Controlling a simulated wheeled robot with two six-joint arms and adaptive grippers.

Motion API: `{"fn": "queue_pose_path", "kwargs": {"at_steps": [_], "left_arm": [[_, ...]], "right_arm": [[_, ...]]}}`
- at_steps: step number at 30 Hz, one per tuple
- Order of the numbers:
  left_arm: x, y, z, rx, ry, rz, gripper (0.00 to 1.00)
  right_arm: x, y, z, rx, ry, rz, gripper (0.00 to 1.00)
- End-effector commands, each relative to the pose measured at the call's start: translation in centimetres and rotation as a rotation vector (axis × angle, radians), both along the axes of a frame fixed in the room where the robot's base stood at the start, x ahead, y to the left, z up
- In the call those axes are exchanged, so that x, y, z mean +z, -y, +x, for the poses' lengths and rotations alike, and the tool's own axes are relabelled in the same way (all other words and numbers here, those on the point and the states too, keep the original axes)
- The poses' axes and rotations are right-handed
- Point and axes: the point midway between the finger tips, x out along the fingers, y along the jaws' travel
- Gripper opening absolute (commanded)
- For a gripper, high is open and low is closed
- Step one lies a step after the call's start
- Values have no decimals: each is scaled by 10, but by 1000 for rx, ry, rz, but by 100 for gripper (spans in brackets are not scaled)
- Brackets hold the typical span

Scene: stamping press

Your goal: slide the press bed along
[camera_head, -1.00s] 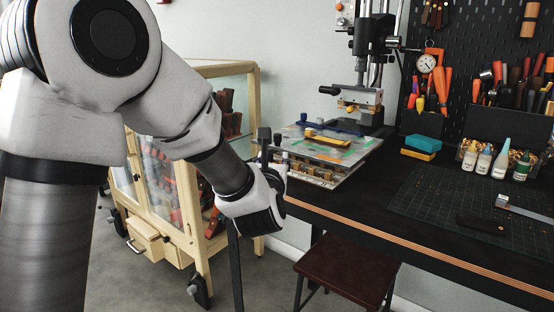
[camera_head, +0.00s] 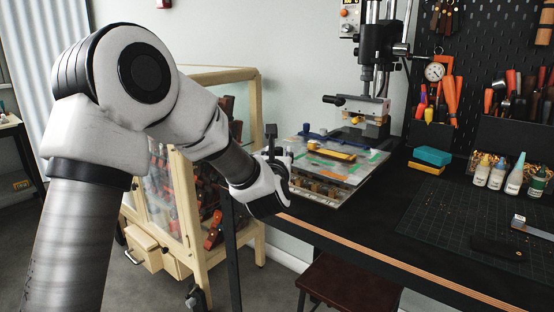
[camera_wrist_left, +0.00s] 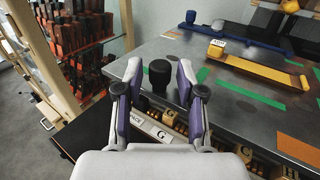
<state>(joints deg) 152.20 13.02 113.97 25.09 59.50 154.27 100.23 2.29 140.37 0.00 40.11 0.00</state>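The press bed (camera_head: 353,174) is a flat grey plate with green and orange tape strips, below the press (camera_head: 376,50) on the dark bench. It also fills the right of the left wrist view (camera_wrist_left: 235,104). A black knob (camera_wrist_left: 159,75) stands upright at its near left edge. My left gripper (camera_wrist_left: 156,80) has its two fingers apart, one on each side of the knob, with small gaps seeming to show. In the head view the left gripper (camera_head: 272,160) is at the bed's left edge and its fingers are partly hidden. My right gripper is not in view.
A yellow bar tool (camera_wrist_left: 258,67) and a blue bar tool (camera_wrist_left: 225,34) lie on the bed. Stamp blocks (camera_wrist_left: 246,153) line its front. A wooden glass cabinet (camera_head: 180,190) stands left of the bench. A dark stool (camera_head: 350,287) stands in front. The cutting mat (camera_head: 460,215) is mostly clear.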

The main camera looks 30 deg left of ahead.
Motion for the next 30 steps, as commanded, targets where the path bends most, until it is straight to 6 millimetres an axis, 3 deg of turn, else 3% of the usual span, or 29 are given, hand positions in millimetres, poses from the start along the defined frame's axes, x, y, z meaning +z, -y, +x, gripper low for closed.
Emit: {"fn": "queue_pose_path", "kwargs": {"at_steps": [1, 3, 11, 30], "left_arm": [[1, 0, 0, 0, 0, 0, 16], [1, 0, 0, 0, 0, 0, 0], [1, 1, 3, 0, 2, 1, 0], [3, 5, 48, 0, 5, 3, 0]], "right_arm": [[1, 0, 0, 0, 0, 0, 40], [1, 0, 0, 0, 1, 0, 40], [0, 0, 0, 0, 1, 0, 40], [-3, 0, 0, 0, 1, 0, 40]]}}
